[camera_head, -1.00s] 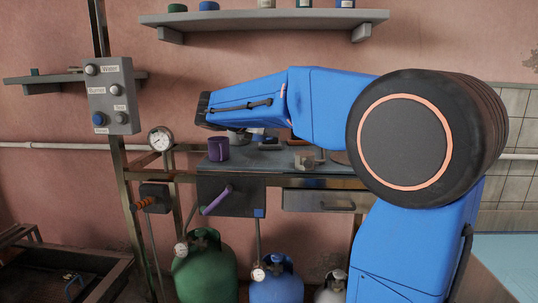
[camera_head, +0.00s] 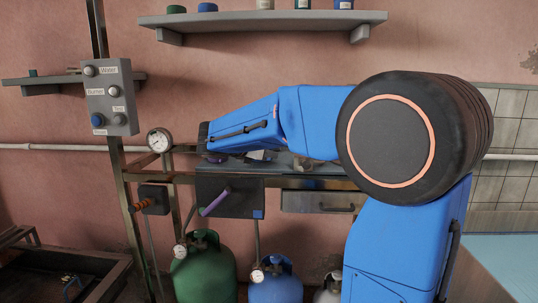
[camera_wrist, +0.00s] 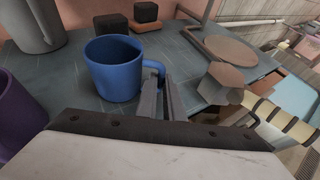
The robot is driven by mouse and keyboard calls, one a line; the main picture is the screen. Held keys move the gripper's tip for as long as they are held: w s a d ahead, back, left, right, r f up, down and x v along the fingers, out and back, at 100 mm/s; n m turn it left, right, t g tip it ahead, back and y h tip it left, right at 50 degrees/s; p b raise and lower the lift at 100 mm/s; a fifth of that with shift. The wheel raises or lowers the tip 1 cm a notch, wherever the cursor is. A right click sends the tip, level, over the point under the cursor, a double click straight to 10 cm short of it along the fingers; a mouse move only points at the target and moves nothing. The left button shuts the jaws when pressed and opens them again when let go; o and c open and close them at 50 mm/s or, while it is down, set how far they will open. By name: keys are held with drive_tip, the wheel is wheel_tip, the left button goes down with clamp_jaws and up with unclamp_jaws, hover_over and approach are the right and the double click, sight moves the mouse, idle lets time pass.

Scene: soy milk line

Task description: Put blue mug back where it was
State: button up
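The blue mug (camera_wrist: 113,70) is upright in the wrist view, left of my fingers, with its handle toward them. My gripper (camera_wrist: 161,82) has its two fingers close together at the handle and appears shut on it. The mug is over the dark grey worktop (camera_wrist: 75,75); whether its base touches the surface I cannot tell. In the head view my arm hides most of the gripper and the mug.
A purple mug (camera_wrist: 15,110) stands close at the left. A grey metal pitcher (camera_wrist: 35,22) is behind it. Small dark blocks (camera_wrist: 146,12), a round brown board (camera_wrist: 230,50) and a brown faceted object (camera_wrist: 220,82) occupy the back and right. Worktop between them is bare.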

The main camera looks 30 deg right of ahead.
drive_tip(key=o, duration=0.4)
drive_tip(key=shift+r, duration=0.1)
drive_tip(key=v, duration=1.2)
drive_tip(key=s+d+f+m+g+y, duration=0.1)
drive_tip(key=s+f+m+y, duration=0.2)
drive_tip(key=s+f+m, duration=0.35)
drive_tip(key=s+d+f+m+g+y, duration=0.1)
drive_tip(key=s+d+f+m+y, duration=0.2)
drive_tip(key=s+f, duration=0.65)
drive_tip(key=s+a+f+m+y, duration=0.3)
drive_tip(key=s+m, duration=0.3)
drive_tip(key=s, duration=0.2)
drive_tip(key=s+a+f+m+t+y, duration=0.1)
drive_tip(key=s+a+f+m+y, duration=0.2)
drive_tip(key=s+a+f+m, duration=0.3)
drive_tip(key=shift+s+f+m+y, duration=0.3)
drive_tip(key=shift+s+m, duration=0.25)
drive_tip(key=shift+s, duration=0.55)
